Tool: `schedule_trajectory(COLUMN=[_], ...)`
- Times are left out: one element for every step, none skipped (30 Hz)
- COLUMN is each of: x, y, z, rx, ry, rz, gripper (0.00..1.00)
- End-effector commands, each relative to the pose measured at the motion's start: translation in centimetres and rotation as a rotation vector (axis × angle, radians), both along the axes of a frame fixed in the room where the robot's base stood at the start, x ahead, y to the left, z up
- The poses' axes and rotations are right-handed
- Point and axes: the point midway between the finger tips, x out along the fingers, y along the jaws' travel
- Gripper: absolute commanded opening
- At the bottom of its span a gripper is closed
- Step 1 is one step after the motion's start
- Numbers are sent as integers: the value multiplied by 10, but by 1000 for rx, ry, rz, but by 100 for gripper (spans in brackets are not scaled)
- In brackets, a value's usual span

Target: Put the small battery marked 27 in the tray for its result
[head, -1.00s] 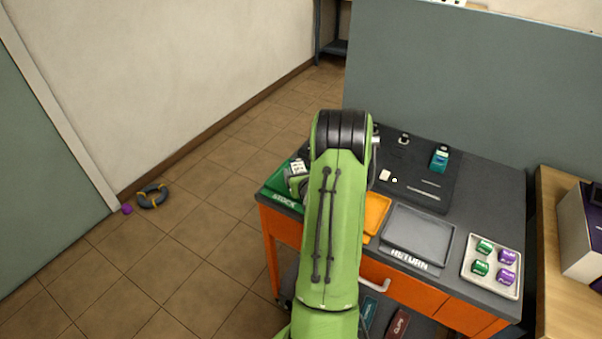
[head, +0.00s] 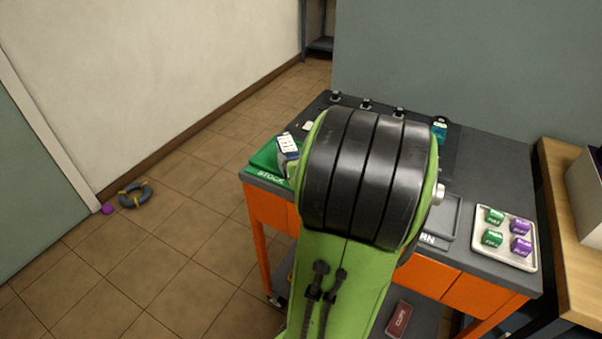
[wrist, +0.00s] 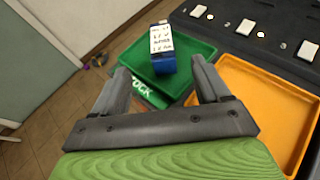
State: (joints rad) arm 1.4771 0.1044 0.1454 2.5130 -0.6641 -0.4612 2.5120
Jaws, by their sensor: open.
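A blue box-shaped battery with a white printed label (wrist: 161,38) stands at the green tray (wrist: 198,50) in the wrist view. Its label is too small to read surely, so I cannot confirm the 27. The battery (head: 288,147) also shows in the head view above the green STOCK tray (head: 262,158), left of my arm. My gripper (wrist: 160,72) is open, its fingers to either side of the battery's near end, with gaps visible. The orange tray (wrist: 262,95) lies to the right in the wrist view. In the head view my arm hides my gripper and the orange tray.
The grey RETURN tray (head: 456,212) is partly hidden by my arm. A pale tray (head: 478,242) with several green and purple pieces sits front right. A teal battery (head: 439,130) stands at the back of the bench. A grey-and-yellow ring (head: 134,195) and purple ball (head: 108,209) lie on the floor.

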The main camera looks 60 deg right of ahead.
Motion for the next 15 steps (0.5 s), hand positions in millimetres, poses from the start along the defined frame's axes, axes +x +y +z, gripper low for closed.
schedule_trajectory(x=[-2,-2,-3,-3,-4,-4,-4,-3,-1,4,9,19,27,35,44], y=[1,2,2,3,3,3,3,3,6,12,20,35,50,67,93], z=[-2,-1,-1,-1,0,1,1,1,2,2,2,3,3,2,2], rx=[-3,-2,0,2,2,3,4,2,-11,-31,-62,-126,-190,-265,-383], ry=[1,3,5,5,5,5,5,7,23,48,88,165,235,317,430], rz=[-3,-5,-6,-7,-8,-8,-9,-5,13,42,87,172,257,353,497], gripper=[75,75,75,75,75,75,75,75,75,75,75,75,75,75,75])
